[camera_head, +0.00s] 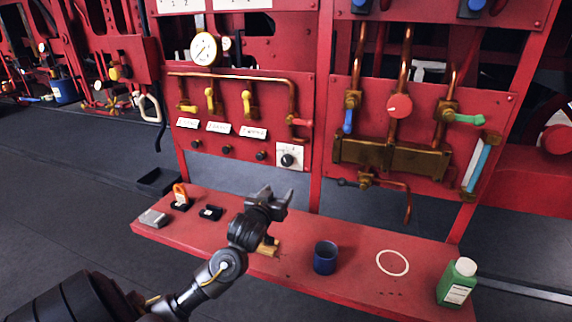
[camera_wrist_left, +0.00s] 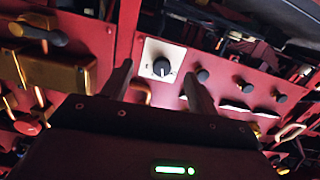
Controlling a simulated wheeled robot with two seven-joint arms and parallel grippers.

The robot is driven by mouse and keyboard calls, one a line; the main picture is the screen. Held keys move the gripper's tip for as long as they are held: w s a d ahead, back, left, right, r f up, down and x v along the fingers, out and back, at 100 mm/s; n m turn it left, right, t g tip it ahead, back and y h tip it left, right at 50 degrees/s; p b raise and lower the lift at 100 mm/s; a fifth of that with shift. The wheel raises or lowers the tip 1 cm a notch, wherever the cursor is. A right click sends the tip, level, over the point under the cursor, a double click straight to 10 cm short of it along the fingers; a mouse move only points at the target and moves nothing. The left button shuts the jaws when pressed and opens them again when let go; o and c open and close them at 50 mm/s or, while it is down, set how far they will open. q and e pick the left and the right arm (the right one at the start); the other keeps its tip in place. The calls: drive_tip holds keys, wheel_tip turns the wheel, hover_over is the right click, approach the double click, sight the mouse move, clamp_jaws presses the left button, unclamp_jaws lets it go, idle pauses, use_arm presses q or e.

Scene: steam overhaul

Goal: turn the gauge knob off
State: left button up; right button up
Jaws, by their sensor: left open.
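The gauge knob (camera_head: 287,160) is a black dial on a white square plate, low on the red panel in the head view. It also shows in the left wrist view (camera_wrist_left: 162,67), between and beyond the fingertips, with a light pointer line on it. My left gripper (camera_head: 268,197) is open and empty, above the red shelf and below the knob, apart from it. Its two fingers (camera_wrist_left: 160,82) show in the wrist view. A round white gauge (camera_head: 204,48) is higher on the panel. My right gripper does not show.
The red shelf (camera_head: 350,279) holds a blue mug (camera_head: 325,257), a pale ring (camera_head: 392,263), a green bottle (camera_head: 457,282) and small parts at the left. Copper pipes, yellow-handled valves (camera_head: 247,101) and several small black knobs (camera_head: 261,155) are near the gauge knob.

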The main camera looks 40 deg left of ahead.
sight(286, 162)
use_arm(q)
drive_tip(key=shift+n+t+y, duration=0.3)
drive_tip(key=shift+t, duration=0.2)
drive_tip(key=w+a+r, duration=0.1)
drive_tip(key=w, duration=0.2)
drive_tip(key=w+a+r+p, duration=0.1)
drive_tip(key=w+a, duration=0.1)
drive_tip(key=w, duration=0.1)
drive_tip(key=w+a+r+p, duration=0.1)
drive_tip(key=w+a, duration=0.1)
drive_tip(key=w, duration=0.2)
drive_tip(key=shift+a+r, duration=0.25)
drive_tip(key=shift+r, duration=0.05)
drive_tip(key=shift+w+a+f+p, duration=0.1)
drive_tip(key=shift+w+a+p, duration=0.1)
drive_tip(key=shift+w+p, duration=0.3)
drive_tip(key=shift+c, duration=0.2)
drive_tip(key=c, duration=0.9)
drive_tip(key=shift+c, duration=0.2)
